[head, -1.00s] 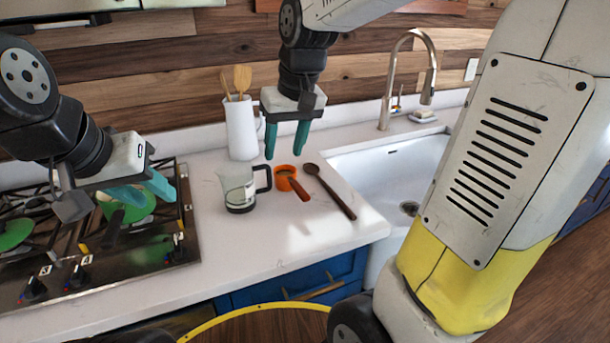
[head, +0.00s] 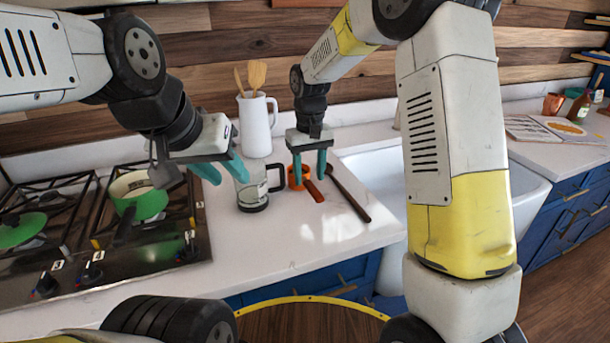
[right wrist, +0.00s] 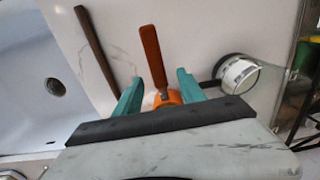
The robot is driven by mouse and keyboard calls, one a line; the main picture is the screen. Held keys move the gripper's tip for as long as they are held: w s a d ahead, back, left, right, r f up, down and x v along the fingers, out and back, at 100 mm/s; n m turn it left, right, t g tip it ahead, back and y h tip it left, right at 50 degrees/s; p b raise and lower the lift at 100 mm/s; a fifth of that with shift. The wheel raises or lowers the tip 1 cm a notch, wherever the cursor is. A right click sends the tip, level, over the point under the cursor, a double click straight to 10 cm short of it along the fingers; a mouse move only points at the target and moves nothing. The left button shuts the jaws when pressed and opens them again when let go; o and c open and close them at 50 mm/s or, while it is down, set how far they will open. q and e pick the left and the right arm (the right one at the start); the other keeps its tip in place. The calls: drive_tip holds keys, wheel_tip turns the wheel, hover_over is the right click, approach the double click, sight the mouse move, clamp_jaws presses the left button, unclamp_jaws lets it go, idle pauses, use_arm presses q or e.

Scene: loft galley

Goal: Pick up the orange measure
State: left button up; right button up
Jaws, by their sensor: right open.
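The orange measure (head: 293,182) lies on the white counter, its handle toward the front. It also shows in the right wrist view (right wrist: 152,55), with its cup partly hidden low between the fingers. My right gripper (head: 310,178) is open and points down at the measure, with one finger on each side of it in the right wrist view (right wrist: 160,80). I cannot tell whether the fingers touch it. My left gripper (head: 229,178) is open and empty, to the left, in front of the glass jug in the picture.
A glass jug (head: 252,196) with a black handle stands close left of the measure. A dark wooden spoon (head: 350,196) lies to its right, beside the sink (head: 377,170). A white pitcher (head: 256,125) with utensils stands behind. A stove with a green pan (head: 150,204) is at left.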

sight(310, 185)
drive_tip(key=f, duration=0.4)
drive_tip(key=shift+s+d+f, duration=0.2)
drive_tip(key=shift+f, duration=0.05)
drive_tip(key=shift+c, duration=0.2)
clamp_jaws()
idle(1.0)
